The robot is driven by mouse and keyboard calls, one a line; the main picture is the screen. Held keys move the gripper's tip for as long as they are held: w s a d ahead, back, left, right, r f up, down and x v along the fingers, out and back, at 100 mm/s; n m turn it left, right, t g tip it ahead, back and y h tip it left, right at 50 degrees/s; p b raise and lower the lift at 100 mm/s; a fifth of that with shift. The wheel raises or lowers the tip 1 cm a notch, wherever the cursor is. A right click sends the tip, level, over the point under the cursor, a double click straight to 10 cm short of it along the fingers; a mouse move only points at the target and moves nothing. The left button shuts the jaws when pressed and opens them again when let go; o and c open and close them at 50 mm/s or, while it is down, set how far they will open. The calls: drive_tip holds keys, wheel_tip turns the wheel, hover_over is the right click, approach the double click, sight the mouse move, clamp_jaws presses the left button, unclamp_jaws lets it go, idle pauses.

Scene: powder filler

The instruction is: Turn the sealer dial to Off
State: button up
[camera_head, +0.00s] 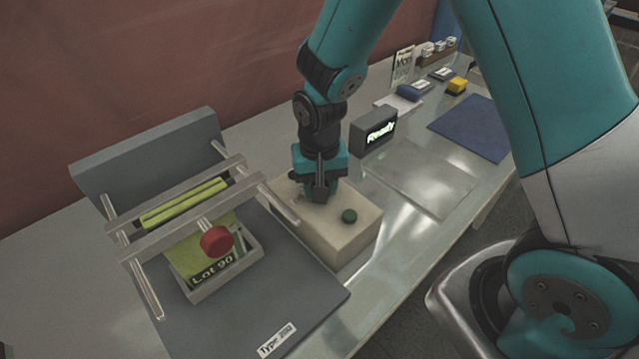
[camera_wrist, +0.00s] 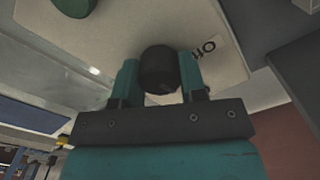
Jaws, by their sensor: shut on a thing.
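The sealer dial is a dark round knob (camera_wrist: 158,68) on top of a beige box; it shows in the wrist view between the two teal fingers. The beige box (camera_head: 345,238) stands right of the sealer in the head view. My gripper (camera_head: 318,192) points down over the box top and is shut on the dial; its fingers also show in the wrist view (camera_wrist: 158,82). In the head view the gripper mostly hides the dial. A printed label (camera_wrist: 205,48), partly hidden, lies beside the right finger. I cannot make out the dial's pointer.
A green button (camera_head: 349,216) is on the box near my gripper. Left is the sealer (camera_head: 150,150) with bars, a red knob (camera_head: 216,241) and a "Lot 90" bag (camera_head: 205,262). A "Ready" display (camera_head: 373,136) stands behind right. A bare clear plate (camera_head: 425,178) lies at right.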

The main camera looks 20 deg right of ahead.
drive_tip(key=n, duration=0.5)
drive_tip(key=shift+a, duration=0.1)
drive_tip(key=shift+w+n, duration=0.1)
drive_tip(key=shift+n, duration=2.3)
drive_tip(key=shift+r, duration=0.1)
drive_tip(key=o, duration=0.9)
wheel_tip(320, 180, up, 17)
drive_tip(key=shift+r+b, duration=0.15)
drive_tip(key=shift+b, duration=1.05)
drive_tip(key=s+a+y, duration=0.1)
drive_tip(key=s, duration=0.5)
drive_tip(key=s+a+r+y, duration=0.1)
drive_tip(key=s+a, duration=0.1)
drive_tip(key=s, duration=0.4)
drive_tip(key=s+a+y, duration=0.1)
drive_tip(key=s+y, duration=0.1)
drive_tip(key=s, duration=0.4)
drive_tip(key=shift+s+a+r, duration=0.15)
drive_tip(key=shift+s+a, duration=0.1)
drive_tip(key=shift+s, duration=0.15)
